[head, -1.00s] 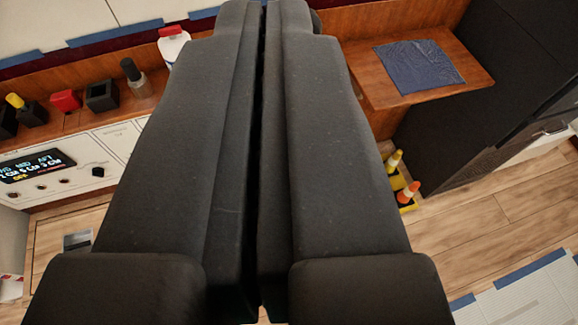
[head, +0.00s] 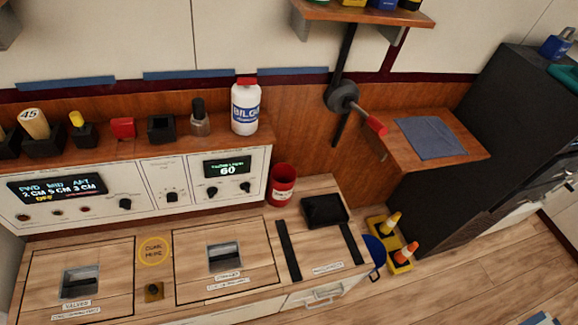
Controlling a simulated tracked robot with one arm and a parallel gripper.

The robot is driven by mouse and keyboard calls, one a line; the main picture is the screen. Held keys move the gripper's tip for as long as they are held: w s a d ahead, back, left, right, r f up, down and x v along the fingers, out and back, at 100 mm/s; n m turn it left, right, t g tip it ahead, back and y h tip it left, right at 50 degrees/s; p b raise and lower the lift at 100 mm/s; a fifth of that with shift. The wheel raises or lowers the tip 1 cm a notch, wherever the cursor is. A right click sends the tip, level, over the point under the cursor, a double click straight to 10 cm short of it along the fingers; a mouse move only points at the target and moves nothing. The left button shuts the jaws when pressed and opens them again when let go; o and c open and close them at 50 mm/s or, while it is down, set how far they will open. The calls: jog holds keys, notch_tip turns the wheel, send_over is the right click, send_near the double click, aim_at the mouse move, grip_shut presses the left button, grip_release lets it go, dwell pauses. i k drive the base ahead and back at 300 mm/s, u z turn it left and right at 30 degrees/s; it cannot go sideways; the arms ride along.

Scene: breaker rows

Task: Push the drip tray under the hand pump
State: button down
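A small black square tray (head: 325,210), which looks like the drip tray, lies on the wooden counter right of the red can. A dark round hub with a long black bar and a red-ended handle (head: 375,124) is on the wall above; it appears to be the hand pump. The tray is below the hub and a little to its left in the picture. Two black strips (head: 288,250) lie on the counter in front of the tray. My gripper is not in view now.
A red can (head: 282,185) stands left of the tray. A white bottle (head: 245,107) stands on the ledge. A small wooden shelf with a blue cloth (head: 431,137) juts out right of the handle. Yellow-based cones (head: 403,257) stand beyond the counter's right end.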

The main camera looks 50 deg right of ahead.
aim_at(326, 211)
jog(key=u, duration=0.2)
jog(key=i, duration=0.1)
jog(key=u, duration=1.9)
jog(key=k, duration=2.25)
jog(key=z, duration=1.9)
jog(key=i, duration=0.95)
jog(key=u, duration=0.05)
